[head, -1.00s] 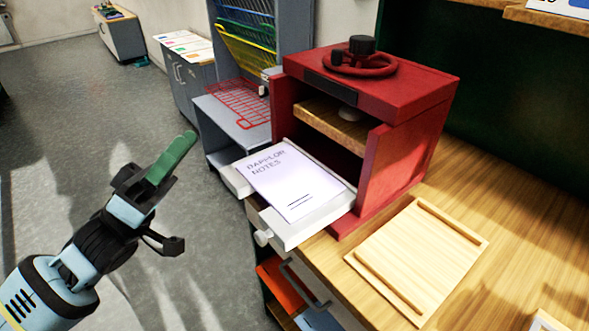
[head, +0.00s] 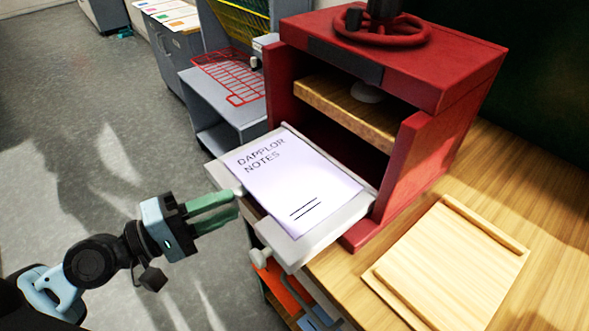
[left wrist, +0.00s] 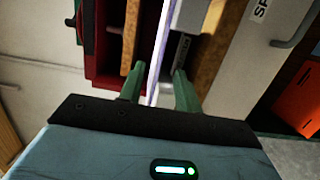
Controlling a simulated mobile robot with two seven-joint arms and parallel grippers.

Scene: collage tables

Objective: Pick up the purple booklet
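The pale purple booklet (head: 293,183), marked "DAPPLOR NOTES", lies flat on a white pulled-out tray (head: 301,249) in front of the red press (head: 440,170). My left gripper (head: 237,203) is just left of the tray, its green fingers pointing at the booklet's near left side. In the left wrist view the fingers (left wrist: 156,88) are apart. The booklet (left wrist: 158,55) shows there edge-on, as a thin pale strip lined up with the gap between them. I see no clear contact with it. My right gripper is not in view.
A wooden board (head: 450,262) with raised strips lies on the wooden table right of the press. A grey stand with a red wire rack (head: 232,75) is behind the tray. Orange and blue items sit below the table edge. Open floor lies to the left.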

